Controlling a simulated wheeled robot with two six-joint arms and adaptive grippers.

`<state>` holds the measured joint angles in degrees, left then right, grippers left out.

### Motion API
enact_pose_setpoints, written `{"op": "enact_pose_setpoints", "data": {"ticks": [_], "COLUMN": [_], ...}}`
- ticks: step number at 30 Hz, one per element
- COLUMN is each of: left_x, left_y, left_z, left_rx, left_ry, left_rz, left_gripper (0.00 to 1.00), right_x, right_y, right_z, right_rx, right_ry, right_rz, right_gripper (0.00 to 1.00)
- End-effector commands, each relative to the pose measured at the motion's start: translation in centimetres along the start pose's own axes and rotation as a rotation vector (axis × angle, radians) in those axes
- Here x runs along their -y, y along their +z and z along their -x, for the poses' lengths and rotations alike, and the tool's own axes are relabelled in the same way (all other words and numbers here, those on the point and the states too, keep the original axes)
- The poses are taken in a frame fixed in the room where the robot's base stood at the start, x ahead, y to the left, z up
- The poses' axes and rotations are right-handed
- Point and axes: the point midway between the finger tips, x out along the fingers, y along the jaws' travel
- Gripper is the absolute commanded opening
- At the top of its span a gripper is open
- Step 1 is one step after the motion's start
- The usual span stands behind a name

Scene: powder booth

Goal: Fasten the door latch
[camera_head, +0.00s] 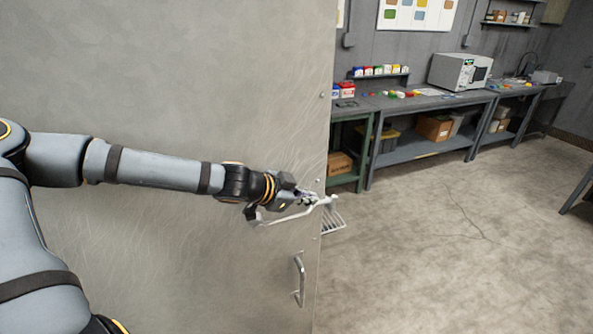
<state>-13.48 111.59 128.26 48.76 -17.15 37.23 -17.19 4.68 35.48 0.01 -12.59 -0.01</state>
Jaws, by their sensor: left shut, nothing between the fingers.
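The door (200,60) is a large scuffed grey metal panel filling the left half of the head view. A pale metal bar (325,202), which looks like the latch, lies near the door's right edge and slants up to the right, its end reaching past the edge. My left gripper (303,200) is shut and empty at this bar. Its fingers overlap the bar in the picture, and I cannot tell whether they touch it. A vertical pull handle (299,280) is on the door below. My right gripper is not in view.
A small slatted metal piece (333,222) shows just past the door's edge. Workbenches (425,147) with boxes and a grey-white machine (460,72) stand along the back wall. The concrete floor (450,250) to the right is open.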

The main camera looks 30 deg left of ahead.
Motion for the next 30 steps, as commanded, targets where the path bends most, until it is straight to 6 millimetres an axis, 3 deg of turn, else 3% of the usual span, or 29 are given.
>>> {"op": "enact_pose_setpoints", "data": {"ticks": [13,30], "left_x": [2.0,2.3], "left_y": [-5.9,-6.6], "left_z": [4.2,4.7], "left_rx": [0.001,0.0], "left_ry": [0.004,0.006], "left_rz": [-0.006,-0.002], "left_gripper": [0.0,0.0], "right_x": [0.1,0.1], "right_y": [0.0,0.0], "right_z": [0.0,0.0], "right_rx": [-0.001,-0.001], "right_ry": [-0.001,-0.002], "right_rz": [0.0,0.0], "right_gripper": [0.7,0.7]}}
